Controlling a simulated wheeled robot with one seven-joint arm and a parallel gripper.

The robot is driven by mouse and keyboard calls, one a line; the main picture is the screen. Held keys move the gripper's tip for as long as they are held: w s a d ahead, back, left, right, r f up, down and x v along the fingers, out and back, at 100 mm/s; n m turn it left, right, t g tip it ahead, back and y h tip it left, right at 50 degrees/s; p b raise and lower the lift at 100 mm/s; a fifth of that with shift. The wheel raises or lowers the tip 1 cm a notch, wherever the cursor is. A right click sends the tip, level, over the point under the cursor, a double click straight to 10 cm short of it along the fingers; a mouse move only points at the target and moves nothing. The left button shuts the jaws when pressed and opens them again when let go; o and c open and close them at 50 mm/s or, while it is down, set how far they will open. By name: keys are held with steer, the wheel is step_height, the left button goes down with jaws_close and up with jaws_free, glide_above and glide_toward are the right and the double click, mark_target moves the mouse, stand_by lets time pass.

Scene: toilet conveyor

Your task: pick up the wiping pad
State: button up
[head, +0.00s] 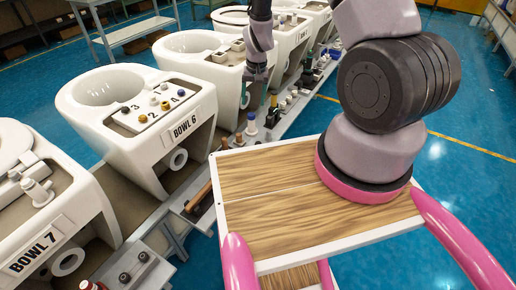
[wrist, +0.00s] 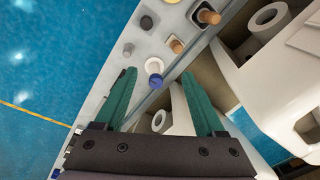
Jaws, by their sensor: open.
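I cannot make out a wiping pad for certain in either view. My gripper (head: 256,92) reaches down over the narrow rail beside the bowls in the head view, with its fingers partly hidden by the bowl next to it. In the wrist view its two green fingers (wrist: 162,88) are apart, with nothing held between them. A white-and-blue capped item (wrist: 154,68) on the rail shows between the fingers. A white roll (wrist: 159,121) shows below it, deeper in the gap.
Bowl 6 (head: 200,100) and Bowl 7 (head: 55,215) stand left of the rail. My wood-topped base is at the right. Blue floor (head: 455,165) is clear beyond.

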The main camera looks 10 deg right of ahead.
glide_above(258, 143)
steer(key=shift+g+h, duration=0.4)
step_height(258, 143, down, 15)
steer(key=shift+a+r, duration=0.1)
step_height(258, 143, down, 6)
steer(key=shift+r, duration=0.15)
jaws_close()
